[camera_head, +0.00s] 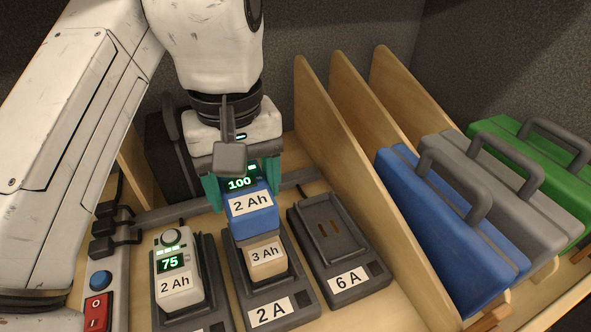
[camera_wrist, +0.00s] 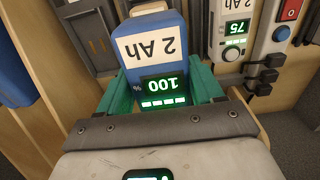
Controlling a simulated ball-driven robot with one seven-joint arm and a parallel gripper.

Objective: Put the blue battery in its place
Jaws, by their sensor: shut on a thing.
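The blue battery (camera_head: 252,218) is upright in the head view, with a "2 Ah" label and a display reading 100. My gripper (camera_head: 241,184) is shut on it, a teal finger on each side. In the wrist view the blue battery (camera_wrist: 150,68) sits between the teal fingers of my gripper (camera_wrist: 163,92). A beige "3 Ah" battery (camera_head: 266,264) sits in the middle charger (camera_head: 298,298), marked "2 A". The blue battery partly overlaps it in the head view; I cannot tell whether they touch. The blue case (camera_head: 425,220) stands at the right.
A white "2 Ah" battery (camera_head: 177,280) reading 75 sits in the left charger. The right charger (camera_head: 335,232), marked "6 A", is empty. Wooden dividers (camera_head: 345,170) stand beside it, then grey (camera_head: 510,205) and green (camera_head: 550,165) cases. A red switch (camera_head: 97,310) is at left.

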